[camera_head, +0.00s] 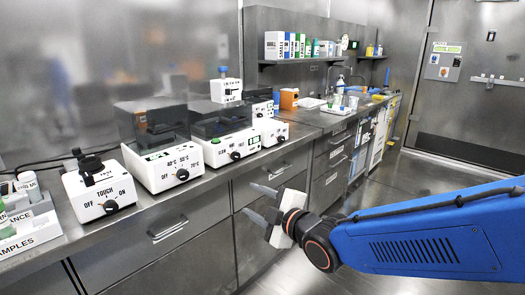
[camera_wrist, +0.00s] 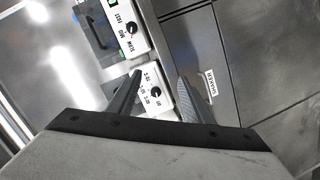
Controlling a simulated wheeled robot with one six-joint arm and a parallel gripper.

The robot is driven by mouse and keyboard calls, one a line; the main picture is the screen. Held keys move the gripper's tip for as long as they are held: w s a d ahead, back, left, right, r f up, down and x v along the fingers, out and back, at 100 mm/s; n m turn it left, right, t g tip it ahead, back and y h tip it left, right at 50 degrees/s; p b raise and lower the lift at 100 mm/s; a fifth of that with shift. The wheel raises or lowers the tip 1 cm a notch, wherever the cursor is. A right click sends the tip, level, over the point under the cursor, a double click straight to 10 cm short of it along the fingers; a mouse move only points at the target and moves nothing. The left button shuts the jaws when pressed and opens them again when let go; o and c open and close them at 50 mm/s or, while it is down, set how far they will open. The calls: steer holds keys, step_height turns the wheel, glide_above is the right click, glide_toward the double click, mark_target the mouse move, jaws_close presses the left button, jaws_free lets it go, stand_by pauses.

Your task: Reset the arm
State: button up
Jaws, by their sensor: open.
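My gripper (camera_head: 263,203) is in the head view, at the end of my blue arm that reaches in from the right. It is held in front of the drawer fronts, below the counter edge, pointing left. Its two fingers are spread apart with nothing between them. In the wrist view the gripper (camera_wrist: 160,92) shows two dark fingers apart and empty. Beyond them are a white device with a dial (camera_wrist: 154,95) and a drawer front labelled "SHAKER".
The steel counter (camera_head: 205,184) carries a vortex device (camera_head: 101,191), heating block (camera_head: 163,165), and shaker (camera_head: 226,142). A sample rack (camera_head: 28,232) stands at the left. A shelf (camera_head: 300,61) holds boxes and bottles. The floor (camera_head: 390,180) is clear toward the door.

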steer(key=s+d+f+m+g+h, duration=0.15)
steer(key=s+d+m+h, duration=0.35)
steer(key=d, duration=0.7)
steer(key=d+f+m+g+h, duration=0.1)
steer(key=d+f+m+h, duration=0.2)
steer(key=d+m, duration=0.65)
steer(key=s+d+f+m+g+h, duration=0.2)
steer(key=s+d+m+g, duration=0.3)
steer(key=s+d, duration=0.7)
steer(key=shift+s+d+f+m, duration=0.25)
steer(key=shift+s+f+m, duration=0.15)
steer(key=shift+s, duration=1.7)
